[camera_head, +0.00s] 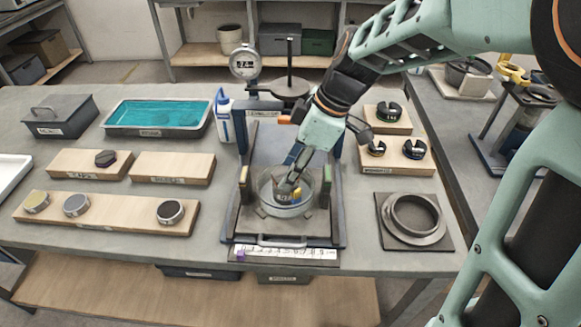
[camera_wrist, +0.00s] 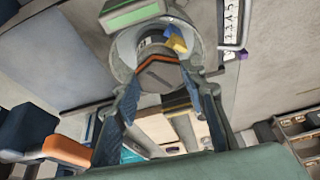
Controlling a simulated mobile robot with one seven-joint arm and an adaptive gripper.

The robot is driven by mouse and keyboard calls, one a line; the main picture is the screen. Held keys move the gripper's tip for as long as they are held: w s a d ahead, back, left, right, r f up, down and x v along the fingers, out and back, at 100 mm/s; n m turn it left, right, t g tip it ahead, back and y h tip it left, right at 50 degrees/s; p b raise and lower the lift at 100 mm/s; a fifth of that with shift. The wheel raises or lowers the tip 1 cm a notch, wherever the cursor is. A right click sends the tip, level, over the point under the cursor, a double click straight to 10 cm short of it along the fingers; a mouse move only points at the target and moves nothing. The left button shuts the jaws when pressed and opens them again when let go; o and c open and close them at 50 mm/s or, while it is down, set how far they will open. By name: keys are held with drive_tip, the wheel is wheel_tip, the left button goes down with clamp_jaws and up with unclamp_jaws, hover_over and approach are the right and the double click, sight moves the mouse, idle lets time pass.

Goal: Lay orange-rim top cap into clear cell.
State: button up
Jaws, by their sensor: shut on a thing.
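The clear cell (camera_head: 267,208) is a round glass-walled dish in the middle of the press-like fixture on the bench. In the wrist view the cell (camera_wrist: 124,48) lies beyond my fingertips. My gripper (camera_head: 289,188) reaches down into the cell's mouth. In the wrist view my gripper (camera_wrist: 159,80) is shut on the orange-rim top cap (camera_wrist: 158,72), a dark angular piece with an orange edge. The cap is tilted in this picture and overlaps the cell's near side; I cannot tell whether it touches the contents. A yellow block (camera_wrist: 178,42) and a dark, pale-marked piece show inside the cell.
Wooden boards with round caps (camera_head: 171,212) and a dark hexagonal piece (camera_head: 105,158) stand left. A teal-filled tray (camera_head: 158,117) and a bottle (camera_head: 224,115) are behind them. Notched black rings (camera_head: 387,111) and a grey ring fixture (camera_head: 414,216) stand right. A dial gauge (camera_head: 245,63) rises behind.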

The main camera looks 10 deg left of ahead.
drive_tip(key=o, duration=1.5)
